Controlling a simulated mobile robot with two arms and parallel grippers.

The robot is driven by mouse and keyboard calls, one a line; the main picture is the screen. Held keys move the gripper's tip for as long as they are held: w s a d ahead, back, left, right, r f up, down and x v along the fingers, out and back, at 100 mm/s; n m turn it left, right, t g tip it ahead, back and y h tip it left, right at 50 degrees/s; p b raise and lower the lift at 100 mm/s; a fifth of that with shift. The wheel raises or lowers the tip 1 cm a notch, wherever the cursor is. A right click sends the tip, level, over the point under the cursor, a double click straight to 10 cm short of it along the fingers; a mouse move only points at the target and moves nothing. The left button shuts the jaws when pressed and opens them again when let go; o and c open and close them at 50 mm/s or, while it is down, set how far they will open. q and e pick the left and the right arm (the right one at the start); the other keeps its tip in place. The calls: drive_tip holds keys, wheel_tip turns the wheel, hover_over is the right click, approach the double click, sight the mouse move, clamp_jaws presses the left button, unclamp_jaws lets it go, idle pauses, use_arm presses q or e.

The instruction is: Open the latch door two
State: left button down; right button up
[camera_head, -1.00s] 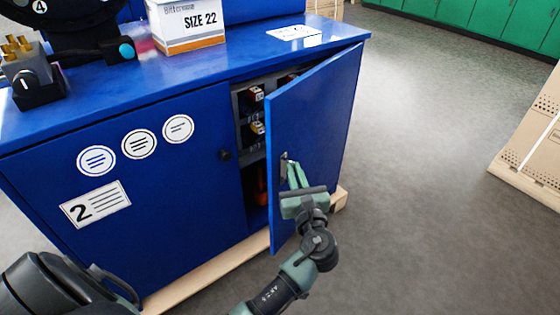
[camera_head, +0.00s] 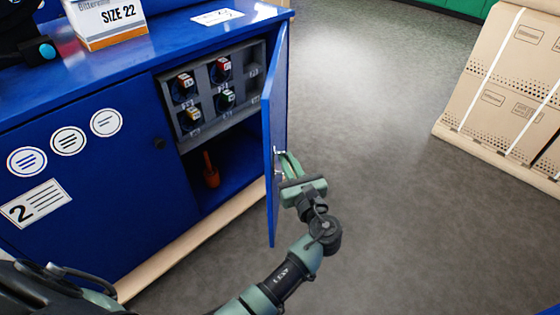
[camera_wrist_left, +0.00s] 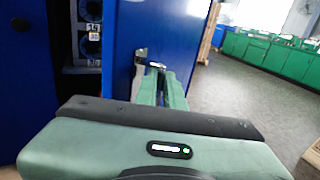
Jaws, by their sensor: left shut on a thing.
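The blue latch door (camera_head: 269,135) of the blue cabinet (camera_head: 95,185) stands wide open, seen nearly edge-on in the head view. Its metal latch handle (camera_head: 278,152) is on the door's outer face. My left gripper (camera_head: 287,162) is shut on the latch handle, its green fingers against the door. In the left wrist view the fingers (camera_wrist_left: 158,84) reach up to the metal handle (camera_wrist_left: 141,56) on the blue door (camera_wrist_left: 165,35). The fingers partly hide the handle. A label with the number 2 (camera_head: 35,203) is on the cabinet's left front. My right gripper is not in view.
Inside the cabinet, a grey rack (camera_head: 205,117) holds several colored items. An orange-handled object (camera_head: 210,172) stands below it. A box marked SIZE 22 (camera_head: 105,20) sits on top. Strapped cartons (camera_head: 505,85) stand on the right. The grey floor between is clear.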

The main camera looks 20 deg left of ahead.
use_arm(q)
drive_tip(key=shift+w+r, duration=0.2)
drive_tip(key=shift+r, duration=0.25)
drive_tip(key=c, duration=1.5)
unclamp_jaws()
drive_tip(key=shift+c, duration=0.2)
drive_tip(key=shift+f, duration=0.2)
drive_tip(key=shift+a, duration=0.1)
